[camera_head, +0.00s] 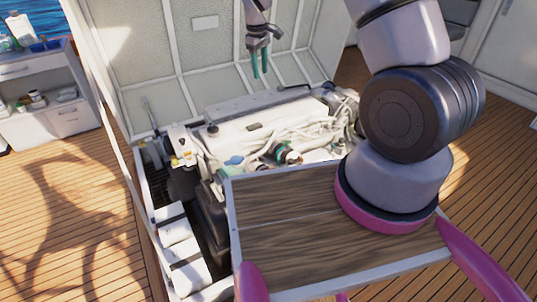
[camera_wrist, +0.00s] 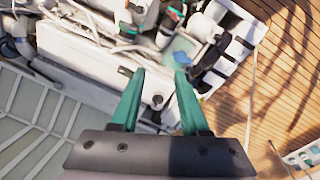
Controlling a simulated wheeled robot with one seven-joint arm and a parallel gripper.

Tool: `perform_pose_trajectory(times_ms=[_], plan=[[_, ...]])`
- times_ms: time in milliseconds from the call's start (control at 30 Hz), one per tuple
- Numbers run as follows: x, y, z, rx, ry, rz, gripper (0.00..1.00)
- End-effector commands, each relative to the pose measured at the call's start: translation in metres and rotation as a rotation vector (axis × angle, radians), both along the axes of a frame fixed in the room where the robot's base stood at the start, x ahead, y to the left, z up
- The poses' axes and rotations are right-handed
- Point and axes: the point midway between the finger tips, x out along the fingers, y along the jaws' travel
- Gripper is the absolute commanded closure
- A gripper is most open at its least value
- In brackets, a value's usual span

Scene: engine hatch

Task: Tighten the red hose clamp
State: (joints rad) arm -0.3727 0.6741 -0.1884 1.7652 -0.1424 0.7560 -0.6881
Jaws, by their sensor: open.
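My gripper (camera_head: 259,68) hangs above the back of the white engine (camera_head: 262,122), well clear of it, with its green fingers apart and nothing between them. In the wrist view my gripper (camera_wrist: 160,76) is over the engine's white cover (camera_wrist: 85,55). I cannot make out the red hose clamp for certain. A small dark green fitting with a reddish spot beside it (camera_head: 292,157) sits among the pale hoses at the engine's front. A similar green fitting (camera_wrist: 174,14) shows at the top of the wrist view, too small to tell.
The raised hatch lid (camera_head: 150,60) stands behind the engine. A blue cap (camera_head: 234,160) and white boxes (camera_head: 180,245) lie at the left of the bay. A cabinet (camera_head: 45,100) with bottles stands at far left. The wooden deck (camera_head: 70,205) is clear.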

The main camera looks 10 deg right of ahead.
Motion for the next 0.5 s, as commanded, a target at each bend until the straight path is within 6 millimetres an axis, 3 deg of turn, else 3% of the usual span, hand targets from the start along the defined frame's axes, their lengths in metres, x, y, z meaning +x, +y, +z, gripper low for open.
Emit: perform_pose_trajectory(times_ms=[33,300,500], plan=[[0.004,0.007,-0.037,-0.034,0.032,0.06,0.55],[0.004,0.024,-0.205,-0.19,0.166,0.393,0.55],[-0.016,0.023,-0.305,-0.273,0.251,0.601,0.55]])
